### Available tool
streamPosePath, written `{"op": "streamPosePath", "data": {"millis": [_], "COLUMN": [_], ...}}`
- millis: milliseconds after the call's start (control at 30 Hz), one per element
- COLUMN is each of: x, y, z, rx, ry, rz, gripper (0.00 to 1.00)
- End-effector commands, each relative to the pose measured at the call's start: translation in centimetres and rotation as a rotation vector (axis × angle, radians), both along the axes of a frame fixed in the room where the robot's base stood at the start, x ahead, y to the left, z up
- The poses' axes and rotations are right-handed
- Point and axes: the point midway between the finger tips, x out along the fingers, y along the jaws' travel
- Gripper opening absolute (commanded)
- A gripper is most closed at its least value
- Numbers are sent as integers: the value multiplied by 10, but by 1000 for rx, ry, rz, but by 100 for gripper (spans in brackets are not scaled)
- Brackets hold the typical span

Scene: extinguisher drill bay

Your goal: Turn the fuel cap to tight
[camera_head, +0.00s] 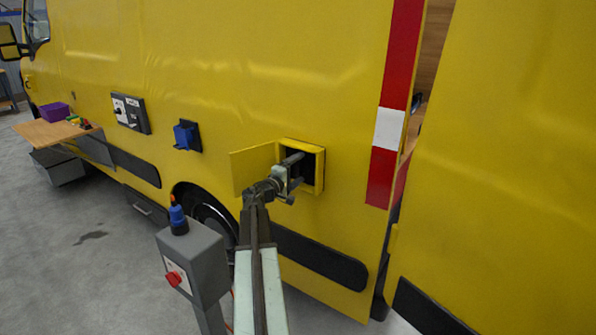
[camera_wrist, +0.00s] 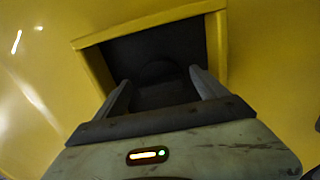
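The fuel cap (camera_wrist: 160,70) shows faintly in the wrist view as a dark, rounded shape deep in the shadowed recess; its marks and turn angle are too dark to read. The yellow fuel recess (camera_head: 319,172) is in the van's side, with its door (camera_head: 252,168) swung open to the left. My gripper (camera_wrist: 160,78) is at the mouth of the recess, its two grey fingers spread apart and pointing in, one on each side of the cap. I see no clear contact with it. In the head view my gripper (camera_head: 297,162) hides part of the opening.
A grey pedestal with a red knob (camera_head: 174,279) stands at front left of the arm. A blue box (camera_head: 186,136) and a switch panel (camera_head: 130,113) are on the van's side. A wooden shelf (camera_head: 50,133) juts out farther left. The rear door edge is at right.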

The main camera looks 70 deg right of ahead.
Motion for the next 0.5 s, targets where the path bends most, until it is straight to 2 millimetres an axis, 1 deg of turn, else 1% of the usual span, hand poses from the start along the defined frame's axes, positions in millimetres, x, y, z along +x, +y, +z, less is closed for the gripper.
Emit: {"op": "streamPosePath", "data": {"millis": [300,367,467,500], "x": [1,2,5,6], "y": [3,8,22,30], "z": [0,-1,0,0], "rx": [1,1,1,1], "ry": [0,0,0,0], "rz": [0,1,1,1], "gripper": [82,82,82,82]}}
